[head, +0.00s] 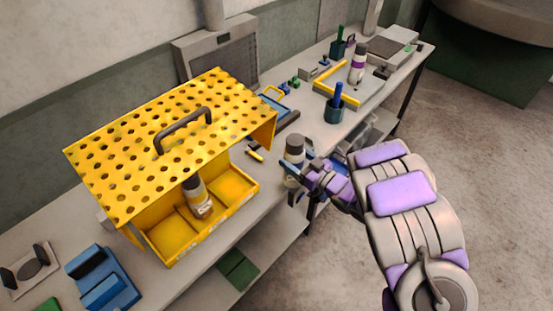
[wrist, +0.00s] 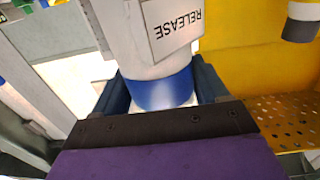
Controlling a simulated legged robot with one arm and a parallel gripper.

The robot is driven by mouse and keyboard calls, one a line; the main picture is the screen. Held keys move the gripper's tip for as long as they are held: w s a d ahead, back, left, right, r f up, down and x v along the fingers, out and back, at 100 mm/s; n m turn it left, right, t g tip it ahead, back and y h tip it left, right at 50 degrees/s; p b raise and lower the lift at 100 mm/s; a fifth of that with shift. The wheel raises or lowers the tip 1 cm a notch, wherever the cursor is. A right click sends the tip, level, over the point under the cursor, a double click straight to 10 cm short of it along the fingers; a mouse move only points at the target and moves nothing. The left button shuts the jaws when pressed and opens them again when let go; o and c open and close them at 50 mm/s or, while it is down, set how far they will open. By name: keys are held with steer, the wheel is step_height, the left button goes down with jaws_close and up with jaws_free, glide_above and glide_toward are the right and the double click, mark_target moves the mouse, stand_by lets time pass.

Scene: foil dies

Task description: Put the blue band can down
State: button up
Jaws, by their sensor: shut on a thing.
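The blue band can (wrist: 162,92) is white with a blue band near my palm and a label reading "RELEASE", upside down in the wrist view. In the head view, the can (head: 294,150) shows a grey body and dark top at the bench's front edge, right of the yellow perforated box. My gripper (head: 292,178) is shut on it, with a dark blue finger on each side. Its lower part is largely hidden by the gripper in the head view. I cannot tell whether its base touches the bench (head: 276,160).
The yellow box (head: 160,135) has a perforated cover, a handle and an open front; another can (head: 196,196) stands inside. A dark blue cup (head: 335,108) and a yellow-edged tray (head: 362,98) with a purple-banded can (head: 357,63) are farther right.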

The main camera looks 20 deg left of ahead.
steer(key=w+a+f+b, duration=0.2)
steer(key=w+a+f, duration=0.1)
steer(key=a, duration=0.3)
steer(key=shift+a+f, duration=0.25)
steer(key=shift+f, duration=0.3)
steer(key=o, duration=1.2)
steer(key=shift+a+f, duration=0.15)
steer(key=shift+a, duration=0.15)
steer(key=shift+d, duration=0.15)
steer(key=p+v, duration=0.1)
steer(key=v, duration=1.1)
steer(key=shift+s+p, duration=0.1)
steer(key=shift+p, duration=0.2)
